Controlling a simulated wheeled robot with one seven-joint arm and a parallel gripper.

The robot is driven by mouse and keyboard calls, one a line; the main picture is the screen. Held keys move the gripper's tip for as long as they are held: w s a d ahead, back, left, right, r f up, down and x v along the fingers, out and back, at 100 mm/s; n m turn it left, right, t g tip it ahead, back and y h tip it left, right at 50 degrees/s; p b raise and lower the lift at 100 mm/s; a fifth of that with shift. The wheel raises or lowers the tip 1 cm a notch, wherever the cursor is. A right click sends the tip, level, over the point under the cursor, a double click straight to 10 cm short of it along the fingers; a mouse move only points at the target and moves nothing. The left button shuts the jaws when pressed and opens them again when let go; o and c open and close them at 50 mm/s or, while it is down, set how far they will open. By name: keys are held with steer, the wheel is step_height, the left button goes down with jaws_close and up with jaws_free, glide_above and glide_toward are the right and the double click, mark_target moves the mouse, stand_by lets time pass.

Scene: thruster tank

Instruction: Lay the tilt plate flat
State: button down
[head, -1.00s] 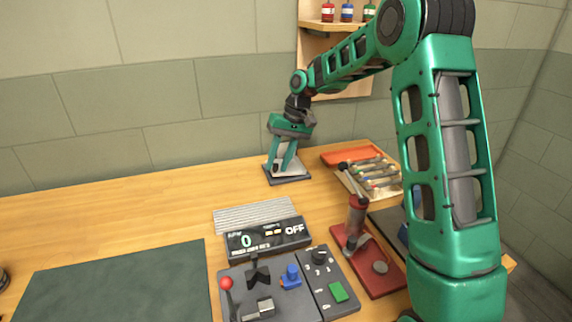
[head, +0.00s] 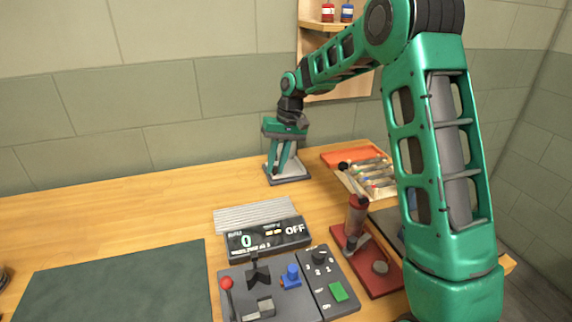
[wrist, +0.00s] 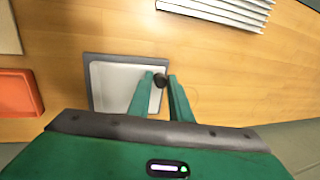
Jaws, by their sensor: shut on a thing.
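The tilt plate is a light grey square plate in a dark frame at the back of the table. It shows in the wrist view (wrist: 112,76) and partly behind my fingers in the head view (head: 294,169). My gripper (head: 275,176) reaches down over it from above. In the wrist view my two green fingers (wrist: 160,77) are shut on a small dark knob (wrist: 160,81) at the plate's right edge. The plate looks low and near level with its frame, but the fingers hide part of it and I cannot tell its exact tilt.
An orange tray (head: 352,154) and a holder with coloured pieces (head: 370,180) stand right of the plate. A ribbed grey panel (head: 254,214), an OFF display (head: 267,238) and a control box lie in front. The wood left of the plate is clear.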

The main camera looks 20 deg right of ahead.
steer(key=shift+d+f+h, duration=0.35)
steer(key=shift+f+h, duration=0.05)
stand_by(0.6)
steer(key=c, duration=1.8)
jaws_free()
steer(key=shift+r, duration=0.1)
steer(key=shift+a+r, duration=0.15)
steer(key=shift+r, duration=0.6)
steer(key=shift+a+r, duration=0.1)
steer(key=shift+r, duration=2.65)
steer(key=shift+s, duration=0.1)
